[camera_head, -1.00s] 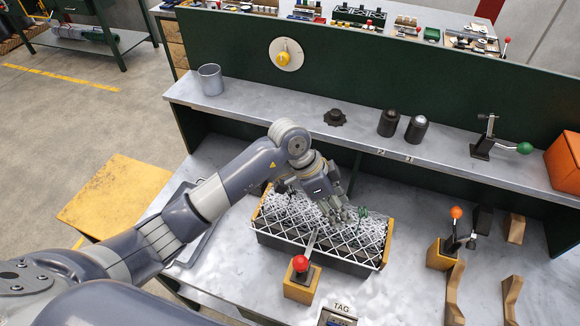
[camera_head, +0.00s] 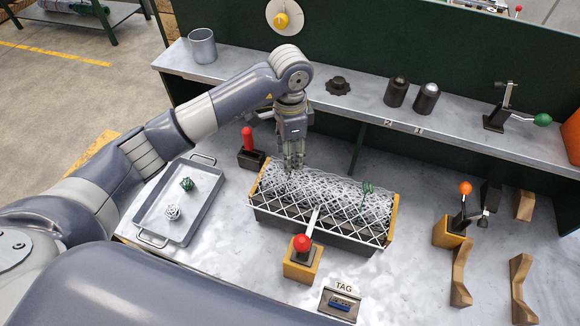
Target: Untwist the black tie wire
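A roll of white chain-link mesh (camera_head: 335,197) lies in a dark, open-topped box with a wooden right end (camera_head: 392,215), in the middle of the bench. A green twist of wire (camera_head: 367,188) stands up at the mesh's right part. I cannot make out a black tie wire; at the left end my gripper covers part of the mesh. My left gripper (camera_head: 293,165) points down over the mesh's back left end. Its fingers look close together, but whether they hold anything is too small to tell. My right gripper is out of view.
A grey tray (camera_head: 205,215) at left holds a green wire bundle (camera_head: 187,184) and a white one (camera_head: 172,212). A red-knob lever (camera_head: 302,243) stands at the box's front, a red-handled tool (camera_head: 248,140) behind left, an orange-knob lever (camera_head: 465,188) at right.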

